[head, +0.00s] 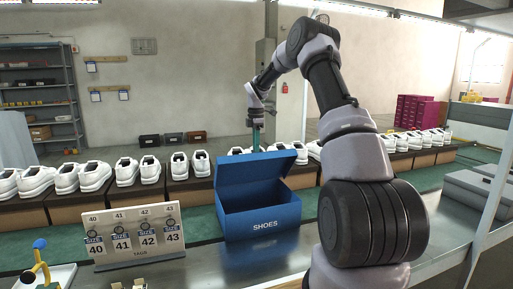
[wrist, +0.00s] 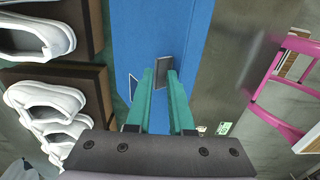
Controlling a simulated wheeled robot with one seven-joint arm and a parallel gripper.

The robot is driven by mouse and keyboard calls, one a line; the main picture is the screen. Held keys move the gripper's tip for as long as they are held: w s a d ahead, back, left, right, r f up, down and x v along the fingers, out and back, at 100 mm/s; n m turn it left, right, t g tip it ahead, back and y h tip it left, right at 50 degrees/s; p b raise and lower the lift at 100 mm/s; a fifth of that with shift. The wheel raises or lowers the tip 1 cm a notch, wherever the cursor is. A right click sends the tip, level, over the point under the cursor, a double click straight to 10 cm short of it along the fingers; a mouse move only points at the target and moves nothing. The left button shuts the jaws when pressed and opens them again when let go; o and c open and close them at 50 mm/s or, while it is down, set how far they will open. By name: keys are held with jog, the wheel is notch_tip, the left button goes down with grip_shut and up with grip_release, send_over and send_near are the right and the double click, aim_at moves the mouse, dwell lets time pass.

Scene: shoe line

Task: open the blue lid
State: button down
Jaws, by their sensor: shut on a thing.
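The blue shoe box (head: 262,222) stands on the green surface in the middle of the head view, with "SHOES" on its front. Its blue lid (head: 250,168) is raised and tilted along the back, and a dark gap shows at the right side. My gripper (head: 256,145) points down behind the lid's upper edge, its tips hidden there. In the wrist view the teal fingers of my gripper (wrist: 162,78) are close together against the blue lid (wrist: 140,40), at a small dark grey tab (wrist: 165,70). The gripper is shut on the lid.
A size sign (head: 135,235) stands left of the box. White shoes (head: 95,177) line the brown boxes behind. Grey cases (head: 480,190) lie at the right. In the wrist view a pink frame (wrist: 280,75) is at the right. The grey metal counter in front is mostly clear.

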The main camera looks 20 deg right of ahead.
dwell(0.8)
jog(key=c, duration=1)
grip_release()
jog(key=shift+r, duration=0.15)
notch_tip(320, 180, up, 11)
jog(key=shift+f, duration=0.2)
